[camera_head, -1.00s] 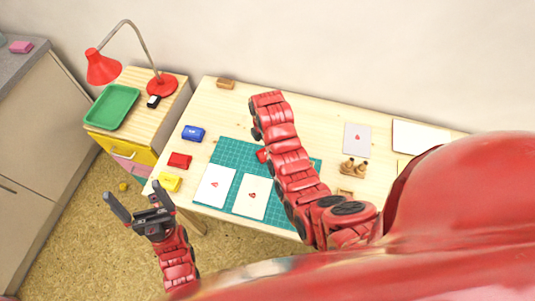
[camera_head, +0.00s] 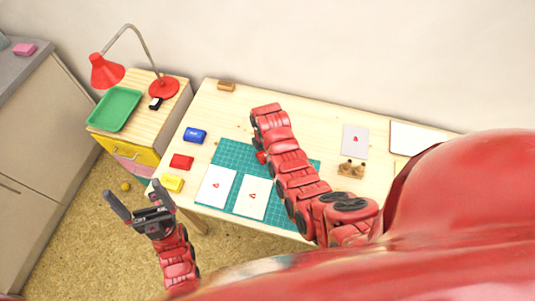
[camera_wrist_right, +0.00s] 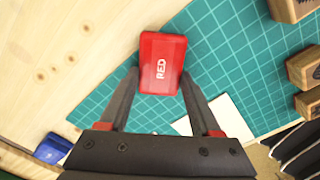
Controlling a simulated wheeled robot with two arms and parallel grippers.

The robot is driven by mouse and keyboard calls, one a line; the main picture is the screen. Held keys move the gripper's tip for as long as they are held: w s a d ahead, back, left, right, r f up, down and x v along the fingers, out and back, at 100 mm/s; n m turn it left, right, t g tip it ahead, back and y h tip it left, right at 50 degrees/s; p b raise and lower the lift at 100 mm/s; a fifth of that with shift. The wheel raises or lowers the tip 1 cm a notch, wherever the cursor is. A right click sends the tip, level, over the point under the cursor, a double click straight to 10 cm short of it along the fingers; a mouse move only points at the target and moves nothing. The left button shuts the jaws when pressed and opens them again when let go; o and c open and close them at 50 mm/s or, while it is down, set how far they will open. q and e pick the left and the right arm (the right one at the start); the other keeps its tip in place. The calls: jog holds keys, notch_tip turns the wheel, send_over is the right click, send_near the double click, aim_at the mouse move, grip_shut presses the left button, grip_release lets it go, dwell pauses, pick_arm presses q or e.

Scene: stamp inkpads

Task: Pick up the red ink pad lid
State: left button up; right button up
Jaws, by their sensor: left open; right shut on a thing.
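A red lid marked RED (camera_wrist_right: 162,62) sits between the fingertips of my right gripper (camera_wrist_right: 160,78) in the right wrist view, and the gripper is shut on it. Below it is the green cutting mat; the gap to the mat cannot be told. In the head view my right arm hides most of that gripper, and a bit of red (camera_head: 262,157) shows beside the arm. A red ink pad (camera_head: 181,161) lies on the table between the blue and yellow pads. My left gripper (camera_head: 137,199) is open and empty, in front of the table's left corner.
The blue pad (camera_head: 195,135) and yellow pad (camera_head: 172,183) lie along the table's left side. Two cards (camera_head: 216,186) lie on the green mat (camera_head: 234,152). Wooden stamps (camera_head: 351,169) stand to the right. A side table holds a green tray (camera_head: 114,108) and red lamp (camera_head: 106,71).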

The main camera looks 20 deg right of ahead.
jog(key=c, duration=0.4)
jog(key=shift+r, duration=0.15)
